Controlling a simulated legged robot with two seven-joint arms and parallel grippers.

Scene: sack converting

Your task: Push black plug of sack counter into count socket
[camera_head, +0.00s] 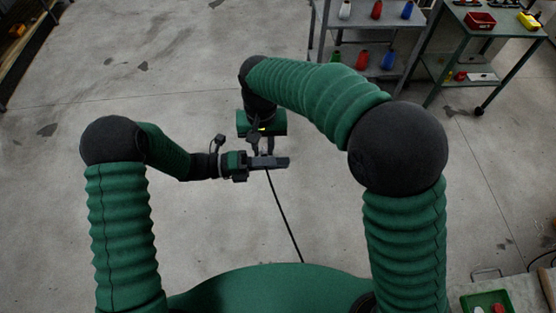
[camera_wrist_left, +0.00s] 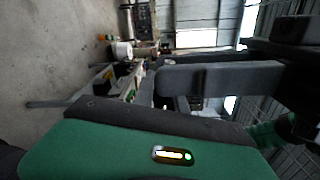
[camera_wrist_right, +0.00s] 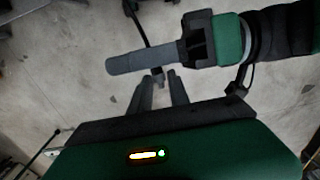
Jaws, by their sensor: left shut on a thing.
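My left gripper (camera_head: 272,162) reaches in from the left and is shut on the black plug at the end of a black cable (camera_head: 284,215). Its fingers mostly hide the plug. In the right wrist view a small dark end (camera_wrist_right: 157,74) shows just past the left finger, and the cable (camera_wrist_right: 138,27) runs off beyond it. My right gripper (camera_head: 262,146) comes down close behind the left one. In the right wrist view its fingers (camera_wrist_right: 158,88) are apart, near that small end, with nothing clearly between them. I cannot make out the sack counter or count socket.
A grey shelf (camera_head: 352,22) with coloured bottles stands at the back. A wheeled table (camera_head: 470,35) with a red bin (camera_head: 480,20) is at the back right. A green tray (camera_head: 487,303) lies on a bench at the lower right. The floor around the grippers is clear.

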